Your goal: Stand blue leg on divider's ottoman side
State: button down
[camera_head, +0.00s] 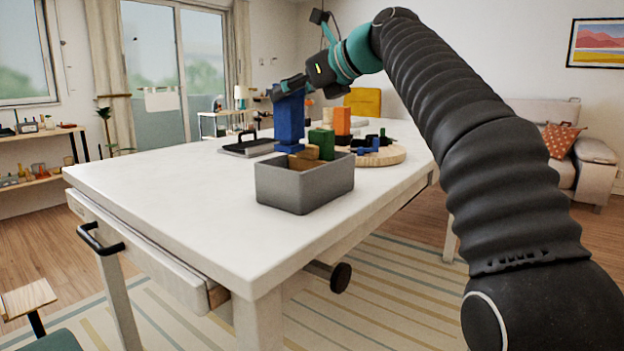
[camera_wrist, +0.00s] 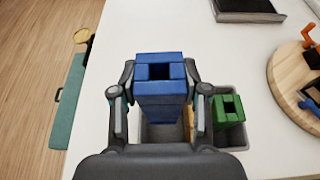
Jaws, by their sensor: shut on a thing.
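My gripper (camera_head: 288,88) is shut on the blue leg (camera_head: 289,122), a tall upright blue block with a square hole in its top. In the wrist view the blue leg (camera_wrist: 160,95) sits between both fingers, over the left part of the grey bin (camera_wrist: 236,97). In the head view the grey bin (camera_head: 300,192) stands near the table's front, and the leg shows beyond its far rim. A green block (camera_wrist: 228,112) stands at the bin's right side.
A dark handled tray (camera_head: 248,147) lies behind-left. The white table (camera_head: 170,185) is clear at left. A teal padded seat (camera_wrist: 68,105) stands beyond the table edge.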

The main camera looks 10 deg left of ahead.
aim_at(293, 142)
notch_tip(293, 142, down, 5)
jog(key=b, duration=0.3)
jog(key=shift+w+f, duration=0.1)
jog(key=shift+f, duration=0.1)
jog(key=shift+f+b, duration=1.25)
jog(key=shift+f, duration=0.9)
jog(key=shift+f, duration=0.15)
jog(key=c, duration=0.8)
grip_release()
jog(key=shift+c, duration=0.2)
jog(key=shift+d+r, duration=0.2)
jog(key=p+v, duration=0.1)
jog(key=v, duration=1)
jog(key=shift+s+d+r, duration=0.2)
jog(key=shift+s+d, duration=0.05)
